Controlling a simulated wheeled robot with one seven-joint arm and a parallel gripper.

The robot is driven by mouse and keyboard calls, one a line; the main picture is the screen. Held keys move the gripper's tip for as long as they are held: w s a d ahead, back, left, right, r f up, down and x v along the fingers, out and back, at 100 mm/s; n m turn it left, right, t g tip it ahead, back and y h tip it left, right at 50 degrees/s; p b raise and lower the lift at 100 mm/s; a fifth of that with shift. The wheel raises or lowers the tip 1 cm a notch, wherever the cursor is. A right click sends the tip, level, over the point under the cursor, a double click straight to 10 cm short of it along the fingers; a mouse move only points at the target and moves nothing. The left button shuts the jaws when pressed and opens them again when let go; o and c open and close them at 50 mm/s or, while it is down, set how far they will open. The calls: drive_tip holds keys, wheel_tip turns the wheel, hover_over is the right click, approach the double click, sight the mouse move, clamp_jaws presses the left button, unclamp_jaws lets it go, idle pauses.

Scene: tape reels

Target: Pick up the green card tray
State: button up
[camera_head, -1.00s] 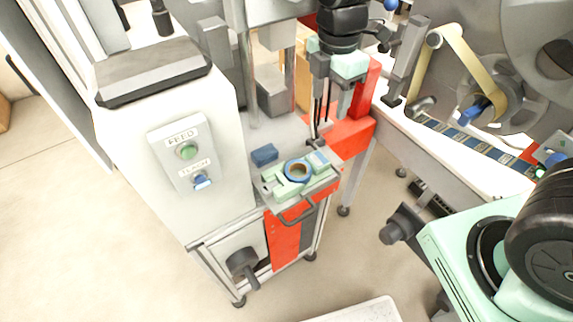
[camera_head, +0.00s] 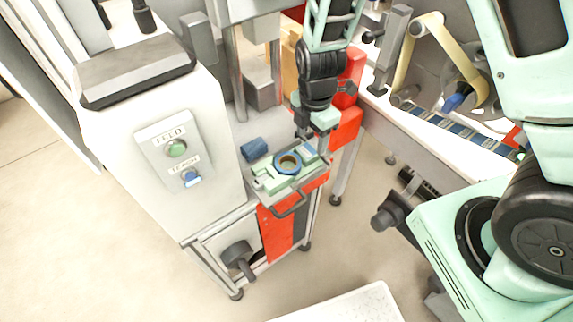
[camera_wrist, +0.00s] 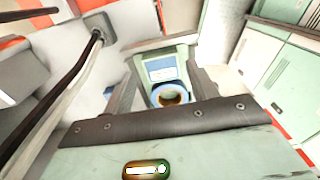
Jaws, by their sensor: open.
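The green card tray (camera_head: 265,184) lies on the grey top of the machine's front shelf. It is pale green, with a blue-rimmed ring (camera_head: 288,163) and a blue label on it. In the wrist view the tray (camera_wrist: 160,55) is ahead of my gripper, its label and ring showing between the fingers. My gripper (camera_head: 314,141) is open, at the tray's far right end in the head view. I cannot tell whether the fingers touch the tray. My gripper's palm hides its near part in the wrist view.
A small dark blue block (camera_head: 254,149) lies behind the tray. A white machine housing (camera_head: 150,110) with buttons stands at left. A dark handle (camera_head: 290,206) sticks out in front. A conveyor (camera_head: 455,132) with blue pieces runs at right. A white speckled surface (camera_head: 345,308) is at the bottom.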

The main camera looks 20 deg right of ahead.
sight(311, 149)
drive_tip(key=shift+f, duration=1.75)
drive_tip(key=c, duration=0.9)
drive_tip(key=shift+o, duration=0.2)
drive_tip(key=shift+r, duration=0.1)
